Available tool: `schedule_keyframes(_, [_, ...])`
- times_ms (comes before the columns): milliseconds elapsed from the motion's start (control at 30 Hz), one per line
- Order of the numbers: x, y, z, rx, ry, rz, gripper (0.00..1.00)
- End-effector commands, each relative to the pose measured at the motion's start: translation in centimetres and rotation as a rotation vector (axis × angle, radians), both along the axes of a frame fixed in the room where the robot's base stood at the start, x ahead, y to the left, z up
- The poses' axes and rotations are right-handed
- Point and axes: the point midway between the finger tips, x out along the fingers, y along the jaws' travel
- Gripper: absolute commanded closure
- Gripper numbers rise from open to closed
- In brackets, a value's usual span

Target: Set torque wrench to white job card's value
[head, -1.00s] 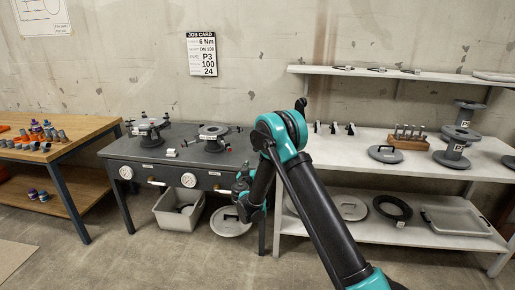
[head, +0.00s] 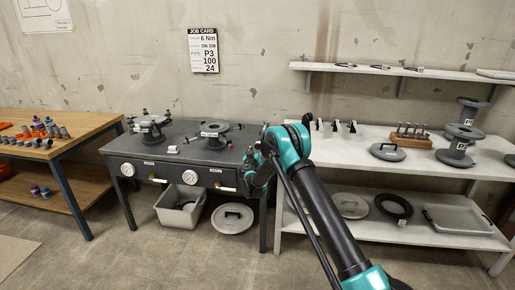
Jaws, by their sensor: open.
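The white job card (head: 203,50) hangs on the wall above the dark bench. I cannot make out a torque wrench for certain in this view. My gripper (head: 250,168) is at the right end of the dark bench (head: 180,146), beside its front edge. It is open, small and partly hidden by my arm, and I see nothing held in it.
Two grey flange fixtures (head: 151,124) (head: 214,131) stand on the bench, with gauges on its front. A wooden table (head: 92,131) with fittings is at left. A white shelf unit (head: 350,149) with spools and lids is at right. A grey bin (head: 176,216) sits below.

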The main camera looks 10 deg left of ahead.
Motion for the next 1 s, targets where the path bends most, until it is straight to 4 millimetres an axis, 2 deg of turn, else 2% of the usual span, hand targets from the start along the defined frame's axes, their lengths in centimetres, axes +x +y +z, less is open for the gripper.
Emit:
schedule_keyframes(100, [1.7, -0.1, 0.0, 0.0, 0.0, -0.001, 0.49])
schedule_keyframes(233, [2.7, -0.1, 0.0, 0.0, 0.0, -0.001, 0.49])
schedule_keyframes(600, [3.2, -0.1, 0.0, 0.0, 0.0, 0.0, 0.49])
schedule_keyframes(1000, [3.2, -0.1, 0.0, 0.0, 0.0, 0.0, 0.99])
